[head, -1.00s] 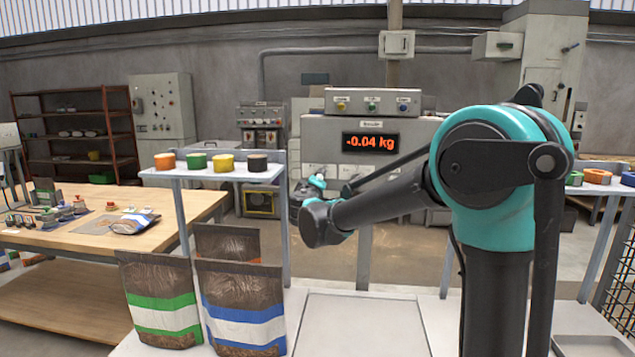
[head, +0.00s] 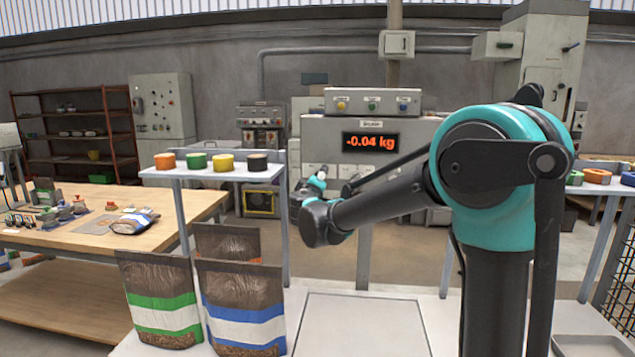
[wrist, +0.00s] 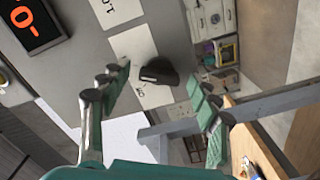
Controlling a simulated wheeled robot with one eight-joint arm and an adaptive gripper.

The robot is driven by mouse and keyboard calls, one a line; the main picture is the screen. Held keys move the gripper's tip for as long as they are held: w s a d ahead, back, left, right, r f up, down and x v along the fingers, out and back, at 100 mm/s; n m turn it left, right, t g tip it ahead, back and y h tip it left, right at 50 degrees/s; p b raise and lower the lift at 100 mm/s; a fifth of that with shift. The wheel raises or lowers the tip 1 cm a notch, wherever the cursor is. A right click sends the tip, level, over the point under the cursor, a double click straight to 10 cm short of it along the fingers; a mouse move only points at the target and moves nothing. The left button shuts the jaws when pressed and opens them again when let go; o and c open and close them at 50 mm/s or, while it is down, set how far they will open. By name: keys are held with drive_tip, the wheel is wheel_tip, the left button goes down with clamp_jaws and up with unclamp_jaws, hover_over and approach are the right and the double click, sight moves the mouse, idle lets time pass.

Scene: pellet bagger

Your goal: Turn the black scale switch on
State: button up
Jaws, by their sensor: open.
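The black scale switch (wrist: 158,72) sits on a white plate on the grey panel in the wrist view. It is a rounded knob with a raised grip. My gripper (wrist: 162,88) is open, its two teal-and-grey fingers on either side of the switch in the picture. Nothing is between the fingertips, and I cannot tell the exact gap to the switch. In the head view my gripper (head: 317,184) is small and partly hidden by my arm, in front of the panel's lower left. The switch cannot be made out there. The scale display (head: 370,142) is lit, reading -0.04 kg.
Several bags of pellets (head: 240,308) stand at the front left. A small shelf (head: 213,174) holds coloured round pieces behind them. A wooden table (head: 190,208) is further left. A bare flat plate (head: 365,325) lies at front centre. Other white plates (wrist: 117,10) are on the panel.

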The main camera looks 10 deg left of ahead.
drive_tip(key=shift+s, duration=0.1)
drive_tip(key=s, duration=1.2)
drive_tip(key=shift+a, duration=0.2)
drive_tip(key=shift+w, duration=0.1)
drive_tip(key=s+d+f+m+g+h, duration=0.2)
drive_tip(key=s+d+f+m+g, duration=0.15)
drive_tip(key=d+f, duration=0.7)
drive_tip(key=s+d+f+m+g+h, duration=0.3)
drive_tip(key=d+f, duration=0.4)
drive_tip(key=d, duration=0.7)
drive_tip(key=s+d+f+m+g+y, duration=0.2)
drive_tip(key=s+f+g, duration=0.1)
drive_tip(key=s+f, duration=0.5)
drive_tip(key=s+d+f+m+g+y, duration=0.3)
drive_tip(key=s+f+g, duration=0.1)
drive_tip(key=s+f, duration=0.5)
drive_tip(key=s, duration=0.2)
drive_tip(key=shift+s+y, duration=0.3)
drive_tip(key=shift+s, duration=0.05)
